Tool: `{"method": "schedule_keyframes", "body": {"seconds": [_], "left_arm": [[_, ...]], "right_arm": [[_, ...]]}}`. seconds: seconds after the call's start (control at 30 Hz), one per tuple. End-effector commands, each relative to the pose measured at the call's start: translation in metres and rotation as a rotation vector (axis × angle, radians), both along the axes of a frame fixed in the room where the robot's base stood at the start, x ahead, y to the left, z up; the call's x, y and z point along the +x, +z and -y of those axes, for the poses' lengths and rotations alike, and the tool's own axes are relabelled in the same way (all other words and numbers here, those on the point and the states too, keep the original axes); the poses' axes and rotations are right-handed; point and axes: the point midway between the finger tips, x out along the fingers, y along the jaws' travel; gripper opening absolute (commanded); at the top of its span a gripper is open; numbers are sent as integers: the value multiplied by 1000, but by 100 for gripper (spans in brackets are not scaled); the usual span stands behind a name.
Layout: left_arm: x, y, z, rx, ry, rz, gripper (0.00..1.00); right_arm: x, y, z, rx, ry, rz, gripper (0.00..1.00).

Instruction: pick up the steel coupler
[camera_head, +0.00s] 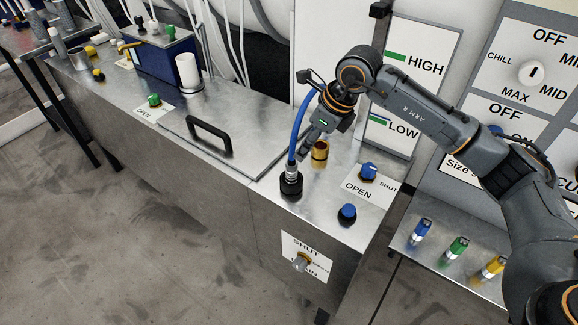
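A steel coupler (291,170) is at the lower end of the blue hose (299,122), upright over a black round fitting (291,186) on the metal bench top. I cannot tell whether it is locked into the fitting. My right gripper (304,157) points down just above and to the right of the coupler, beside the hose. Its fingers are small and overlap in this view, so I cannot see whether they are apart or whether they touch the coupler. My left gripper is not in view.
A brass fitting (320,154) stands close to the right of my gripper. Blue knobs (368,171) and (347,213) are nearby on the bench. A lid with a black handle (209,135) lies to the left. A lower shelf (452,268) holds blue, green and yellow couplers.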

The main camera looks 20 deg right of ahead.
Motion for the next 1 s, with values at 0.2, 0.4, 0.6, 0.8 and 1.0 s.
{"method": "schedule_keyframes", "body": {"seconds": [0.2,0.4,0.6,0.8,1.0], "left_arm": [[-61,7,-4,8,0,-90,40],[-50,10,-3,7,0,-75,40],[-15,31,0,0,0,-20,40],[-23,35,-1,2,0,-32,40],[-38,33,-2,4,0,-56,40]], "right_arm": [[11,-37,-13,3,1,-3,56],[15,-53,-17,2,2,0,56],[20,-74,-25,4,0,-5,56],[26,-98,-31,4,1,-2,56],[28,-101,-32,3,2,1,56]]}}
